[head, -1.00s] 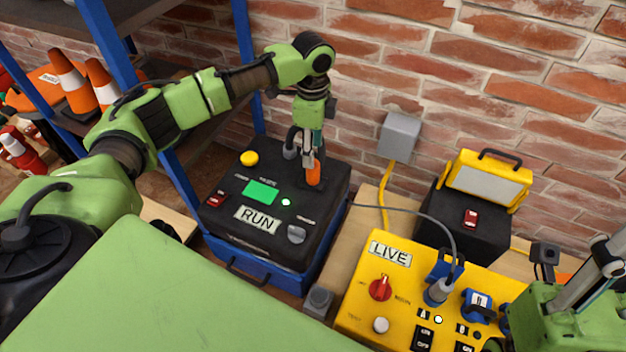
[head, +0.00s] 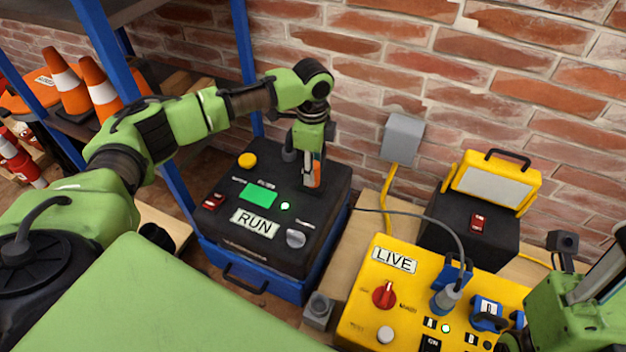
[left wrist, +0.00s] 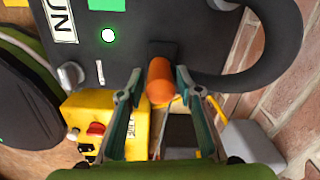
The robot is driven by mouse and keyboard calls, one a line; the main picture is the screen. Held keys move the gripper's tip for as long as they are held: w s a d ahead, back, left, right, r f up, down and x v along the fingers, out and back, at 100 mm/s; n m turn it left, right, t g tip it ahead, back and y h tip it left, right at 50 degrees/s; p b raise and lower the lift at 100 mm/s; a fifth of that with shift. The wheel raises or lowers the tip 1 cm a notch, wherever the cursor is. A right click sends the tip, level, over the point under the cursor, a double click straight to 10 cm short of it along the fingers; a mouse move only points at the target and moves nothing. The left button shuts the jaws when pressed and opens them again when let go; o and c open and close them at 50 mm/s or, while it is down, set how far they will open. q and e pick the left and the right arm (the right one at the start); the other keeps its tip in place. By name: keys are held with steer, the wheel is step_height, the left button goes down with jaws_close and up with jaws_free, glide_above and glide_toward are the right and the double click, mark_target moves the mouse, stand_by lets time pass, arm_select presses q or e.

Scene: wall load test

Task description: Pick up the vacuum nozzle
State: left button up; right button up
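The vacuum nozzle appears to be the orange upright cylinder (head: 316,172) at the back right of the black top of the RUN machine. It shows end-on in the left wrist view (left wrist: 159,80). My left gripper (head: 311,182) points down over it. My right gripper (head: 606,274) is at the right edge of the head view, cut off by the frame, away from the nozzle.
The RUN machine (head: 255,224) has a black hose behind the nozzle. A yellow LIVE panel (head: 352,322) with a plugged cable stands to its right. A grey wall box (head: 403,138) and a yellow work lamp (head: 491,184) are near the brick wall. A blue rack post (head: 243,50) stands behind my left arm.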

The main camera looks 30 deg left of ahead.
arm_select(q)
jaws_close()
steer(key=shift+r, duration=0.15)
